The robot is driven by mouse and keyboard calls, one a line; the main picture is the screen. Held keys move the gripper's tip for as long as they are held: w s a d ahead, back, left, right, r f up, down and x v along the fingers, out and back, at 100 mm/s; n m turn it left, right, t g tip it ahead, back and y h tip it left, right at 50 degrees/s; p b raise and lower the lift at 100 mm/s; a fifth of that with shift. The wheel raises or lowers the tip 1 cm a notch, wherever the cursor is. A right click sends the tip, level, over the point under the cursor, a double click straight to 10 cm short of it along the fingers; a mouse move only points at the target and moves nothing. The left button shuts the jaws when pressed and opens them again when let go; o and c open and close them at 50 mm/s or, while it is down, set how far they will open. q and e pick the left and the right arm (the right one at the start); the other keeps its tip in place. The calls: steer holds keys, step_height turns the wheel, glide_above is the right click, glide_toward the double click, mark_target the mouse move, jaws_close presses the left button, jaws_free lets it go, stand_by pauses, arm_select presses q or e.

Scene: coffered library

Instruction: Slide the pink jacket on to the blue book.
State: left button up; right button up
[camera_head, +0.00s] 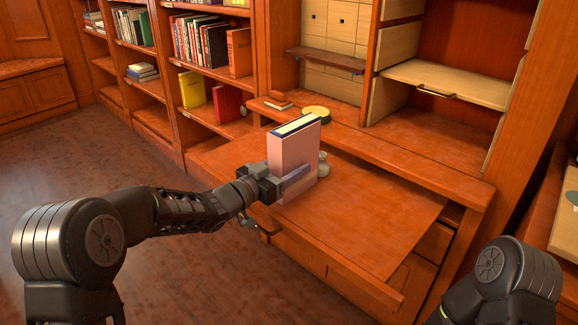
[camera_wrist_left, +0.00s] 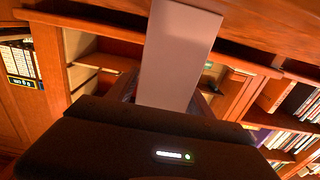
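The pink jacket (camera_head: 291,152) stands upright on the desk in the head view. The blue book (camera_head: 297,125) shows as a blue edge and pale pages at the jacket's top; the jacket appears to be around it, and how far down it sits is hidden. My left gripper (camera_head: 290,184) is at the jacket's lower part, one finger flat along the near face. It appears shut on the jacket; the far finger is hidden. In the left wrist view the jacket's pale, narrow side (camera_wrist_left: 178,55) rises straight ahead of the gripper. My right gripper is out of view.
The wooden desk (camera_head: 365,215) is clear to the right of the jacket. A small pale pot (camera_head: 323,166) stands close behind it. A round yellow-green tin (camera_head: 316,113) is on the raised ledge behind. Bookshelves (camera_head: 205,75) line the back.

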mark_target(275, 174)
arm_select(q)
steer(key=shift+o, duration=1)
steer(key=p+v, duration=0.1)
steer(key=v, duration=0.6)
steer(key=shift+s+a, duration=0.25)
